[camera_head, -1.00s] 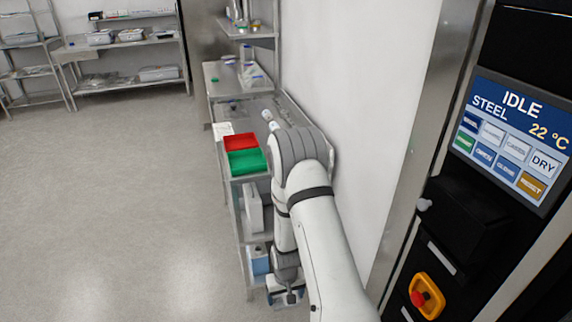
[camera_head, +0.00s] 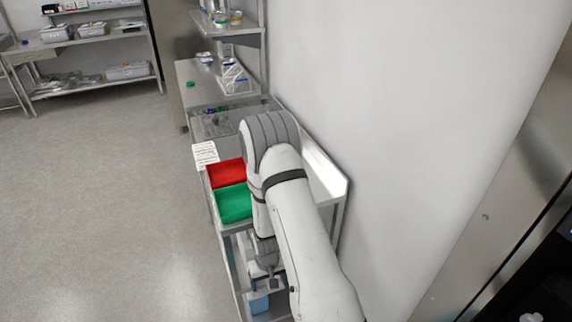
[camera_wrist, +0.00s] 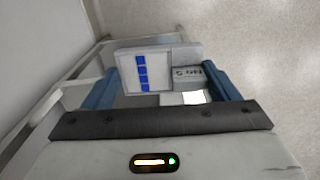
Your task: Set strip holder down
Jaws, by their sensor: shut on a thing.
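My gripper (camera_wrist: 161,86) is shut on the strip holder (camera_wrist: 185,52), which sits between its two blue fingers in the wrist view. The holder is a grey piece with a pale panel bearing a column of blue squares and a small dark marking to the right. In the head view my gripper (camera_head: 268,284) hangs low beside the steel cart, mostly behind my arm. I cannot make out the holder there.
The cart's top carries a red tray (camera_head: 226,173), a green tray (camera_head: 234,204) and a white printed sheet (camera_head: 205,154). A steel bench (camera_head: 190,82) with small items stands beyond. The wall is close on the right; open floor (camera_head: 110,220) lies left.

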